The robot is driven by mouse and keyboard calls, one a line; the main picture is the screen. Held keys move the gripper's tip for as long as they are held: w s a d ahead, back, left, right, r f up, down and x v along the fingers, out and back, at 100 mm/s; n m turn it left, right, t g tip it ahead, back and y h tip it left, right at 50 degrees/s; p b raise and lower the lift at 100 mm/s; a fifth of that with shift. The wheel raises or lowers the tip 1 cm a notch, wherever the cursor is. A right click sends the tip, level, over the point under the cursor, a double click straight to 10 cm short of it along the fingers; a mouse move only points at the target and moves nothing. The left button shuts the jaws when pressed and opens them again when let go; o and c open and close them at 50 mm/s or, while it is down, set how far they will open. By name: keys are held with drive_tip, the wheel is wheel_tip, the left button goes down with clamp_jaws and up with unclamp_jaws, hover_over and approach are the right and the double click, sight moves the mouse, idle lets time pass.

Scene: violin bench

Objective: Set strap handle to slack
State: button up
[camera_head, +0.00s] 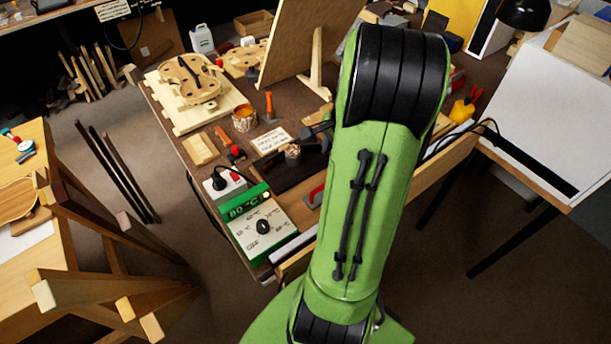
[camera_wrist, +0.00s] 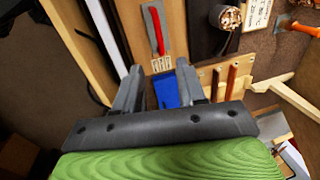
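A red lever on a grey plate (camera_wrist: 155,28) is the likeliest strap handle; it lies along the plate at the top middle of the wrist view. Small labels (camera_wrist: 162,63) sit by the plate's near end, too small to read. The lever also shows in the head view (camera_head: 316,196), partly hidden by my arm. My gripper (camera_wrist: 159,70) is open, its fingers apart and pointing toward the plate, with no contact seen. A blue piece (camera_wrist: 165,88) shows between the fingers; I cannot tell its depth. My arm hides the gripper in the head view.
A green-and-white control box (camera_head: 262,222) reading 80 °C stands at the bench's front left corner. A bundle in a dark holder (camera_wrist: 228,18), a wooden piece with brown strips (camera_wrist: 231,82) and an orange-handled tool (camera_wrist: 304,29) lie right of the plate.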

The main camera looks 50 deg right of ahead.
drive_tip(key=f+b, duration=0.1)
drive_tip(key=f, duration=0.4)
drive_tip(key=w+f+b, duration=0.1)
drive_tip(key=f, duration=0.4)
drive_tip(key=w+f+b, duration=0.1)
drive_tip(key=f+b, duration=0.1)
drive_tip(key=f, duration=0.3)
drive_tip(key=shift+w+d, duration=0.25)
drive_tip(key=shift+d, duration=0.1)
drive_tip(key=shift+r, duration=0.1)
drive_tip(key=shift+c, duration=0.3)
clamp_jaws()
